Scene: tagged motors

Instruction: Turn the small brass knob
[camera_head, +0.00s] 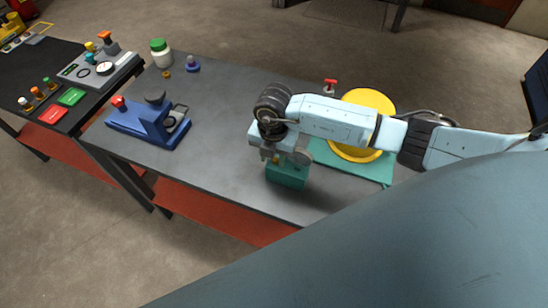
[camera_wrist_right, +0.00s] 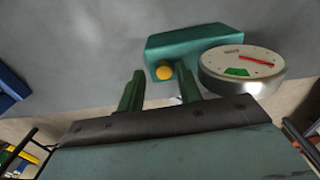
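The small brass knob (camera_wrist_right: 164,73) sits on the front of a teal block (camera_wrist_right: 195,45) in the right wrist view. A round gauge (camera_wrist_right: 243,65) with a red needle and a green zone is beside it on the right. My right gripper (camera_wrist_right: 160,70) is open, with its two green fingers apart on either side of the knob in the picture; I cannot tell whether they touch it. In the head view the right gripper (camera_head: 274,155) is above the teal block (camera_head: 287,176), and the gauge (camera_head: 302,157) shows beside it. My left gripper is out of view.
A yellow wheel (camera_head: 382,102) on a teal base stands behind my right arm. A red-handled valve (camera_head: 330,85), a blue device (camera_head: 140,120), a green-lidded jar (camera_head: 161,54) and a small brass-coloured piece (camera_head: 166,74) are on the grey table (camera_head: 225,100). The table's middle is clear.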

